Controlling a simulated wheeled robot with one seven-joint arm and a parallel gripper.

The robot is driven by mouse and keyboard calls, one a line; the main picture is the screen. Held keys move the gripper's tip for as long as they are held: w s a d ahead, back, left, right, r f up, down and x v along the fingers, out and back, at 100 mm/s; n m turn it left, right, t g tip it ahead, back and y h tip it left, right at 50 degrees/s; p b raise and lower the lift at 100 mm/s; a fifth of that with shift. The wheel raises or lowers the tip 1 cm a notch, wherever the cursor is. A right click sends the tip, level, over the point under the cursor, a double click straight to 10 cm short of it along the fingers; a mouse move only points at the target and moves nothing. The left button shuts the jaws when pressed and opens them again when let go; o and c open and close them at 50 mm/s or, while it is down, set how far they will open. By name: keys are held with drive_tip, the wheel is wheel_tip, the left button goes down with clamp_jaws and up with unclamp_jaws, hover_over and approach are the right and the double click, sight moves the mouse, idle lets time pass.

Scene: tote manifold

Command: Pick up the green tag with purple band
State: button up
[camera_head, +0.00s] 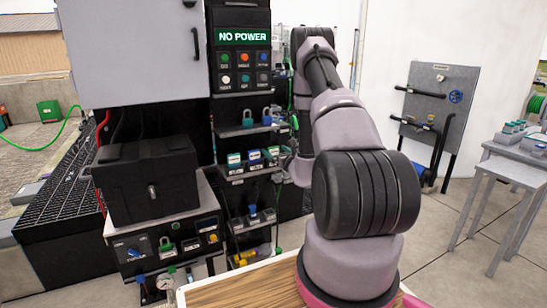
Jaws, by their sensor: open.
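I cannot single out a green tag with a purple band; the items on the rack are too small to read. The middle shelf of the black rack (236,181) holds small white-faced blocks, including a greenish one (234,159) at the left and a blue-topped one (254,156) beside it. The upper shelf holds a teal padlock (247,119) and a blue padlock (267,116). My arm rises in front and bends over toward the rack, covering its right side. My gripper is hidden behind my arm, so its place relative to the tags does not show.
A grey cabinet (130,50) and a black box (148,180) stand left of the rack. A panel reading NO POWER (242,37) is above the shelves. A grey board (440,90) and side table (510,165) stand at the right. Open floor (450,270) lies between.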

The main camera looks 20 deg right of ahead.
drive_tip(key=c, duration=1.4)
drive_tip(key=shift+c, duration=0.2)
wheel_tip(320, 180, up, 18)
